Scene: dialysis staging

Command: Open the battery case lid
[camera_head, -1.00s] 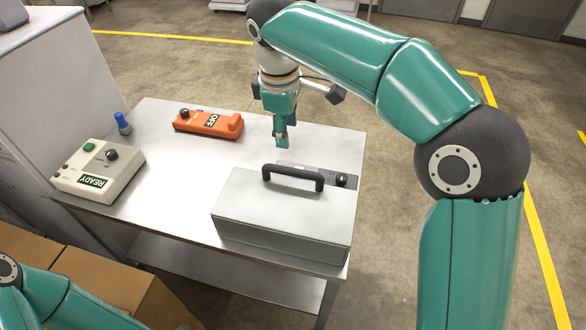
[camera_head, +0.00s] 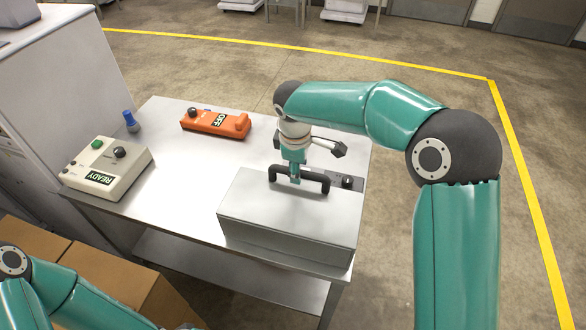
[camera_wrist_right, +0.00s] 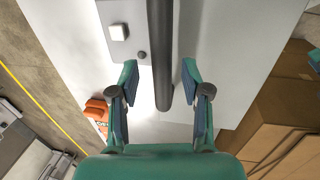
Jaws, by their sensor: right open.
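The battery case (camera_head: 285,238) is a silver-grey box with a flat lid (camera_head: 250,195), which is shut. A black handle (camera_head: 314,188) arches over the lid near its far edge. My right gripper (camera_head: 294,179) points down at the handle in the head view and hides part of it. In the right wrist view the handle's dark bar (camera_wrist_right: 162,50) runs between the two open fingers (camera_wrist_right: 160,80), with a gap on each side. My left gripper is out of view; only part of that arm shows at the lower left.
A grey plate with a dark knob (camera_head: 347,182) is at the case's far side. An orange device (camera_head: 216,123) marked OFF, a blue-topped item (camera_head: 131,122) and a beige READY box (camera_head: 107,167) stand on the metal table (camera_head: 185,185). Cardboard boxes (camera_head: 115,280) are below left.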

